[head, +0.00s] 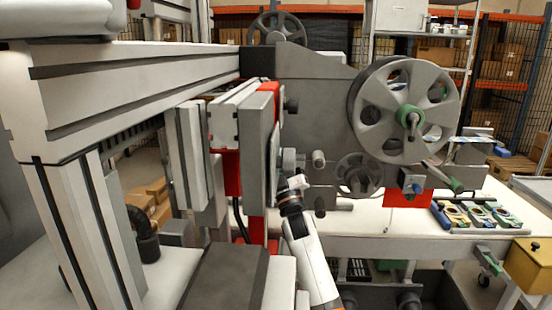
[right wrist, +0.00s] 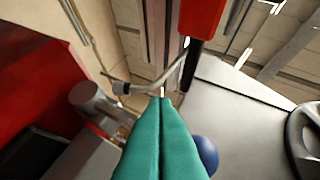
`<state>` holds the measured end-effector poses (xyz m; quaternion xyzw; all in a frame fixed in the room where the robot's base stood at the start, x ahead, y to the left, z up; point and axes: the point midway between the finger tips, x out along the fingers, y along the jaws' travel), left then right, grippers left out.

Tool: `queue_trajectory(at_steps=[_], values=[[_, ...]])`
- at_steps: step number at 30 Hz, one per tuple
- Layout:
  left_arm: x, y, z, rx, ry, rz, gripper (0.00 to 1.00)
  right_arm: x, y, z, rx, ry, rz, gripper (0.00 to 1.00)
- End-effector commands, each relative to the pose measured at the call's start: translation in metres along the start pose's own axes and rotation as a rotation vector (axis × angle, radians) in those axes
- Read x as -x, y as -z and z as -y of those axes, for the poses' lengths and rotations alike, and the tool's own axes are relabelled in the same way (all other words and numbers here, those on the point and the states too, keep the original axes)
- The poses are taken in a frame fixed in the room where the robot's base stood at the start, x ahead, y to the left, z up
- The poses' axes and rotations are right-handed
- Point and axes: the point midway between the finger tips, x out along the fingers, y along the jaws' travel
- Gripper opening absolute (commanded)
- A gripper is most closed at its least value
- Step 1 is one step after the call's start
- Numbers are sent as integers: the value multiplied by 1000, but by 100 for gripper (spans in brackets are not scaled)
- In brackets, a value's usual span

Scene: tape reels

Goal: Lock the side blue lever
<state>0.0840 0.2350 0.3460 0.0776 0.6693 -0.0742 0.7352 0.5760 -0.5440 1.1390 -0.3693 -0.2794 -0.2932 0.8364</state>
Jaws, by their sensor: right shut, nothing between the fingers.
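A round blue knob (right wrist: 206,154), which looks like the end of the blue lever, shows in the right wrist view. It is partly hidden behind the right side of my right gripper's teal fingers, and I cannot tell whether they touch. My right gripper (right wrist: 161,100) is shut and empty, with its fingertips beside the grey machine panel. In the head view my right arm reaches up to the machine's side, and its fingers cannot be made out there. The lever's shaft is hidden. My left gripper is not in view.
The grey machine panel (head: 322,107) carries a large reel (head: 388,131) with a green hub. A red upright (head: 272,219) stands left of my right wrist. A grey cylinder (right wrist: 92,98) and a bent metal rod lie close to the fingers. A white table (head: 375,218) extends right.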

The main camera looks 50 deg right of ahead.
Motion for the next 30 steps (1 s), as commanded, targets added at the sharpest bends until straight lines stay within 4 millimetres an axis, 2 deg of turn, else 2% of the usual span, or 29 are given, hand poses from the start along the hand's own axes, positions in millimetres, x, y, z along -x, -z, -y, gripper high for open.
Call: queue_trajectory(at_steps=[5,15,21,25,30], values=[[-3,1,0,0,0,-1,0,12,4,-3,-1,-4,-8,0],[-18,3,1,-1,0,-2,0,81,2,-3,-1,-3,-5,0],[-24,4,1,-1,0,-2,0,111,0,-1,0,-1,-1,0],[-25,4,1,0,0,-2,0,119,-1,0,0,-1,-1,0],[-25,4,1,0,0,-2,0,121,-2,0,0,0,1,0]])
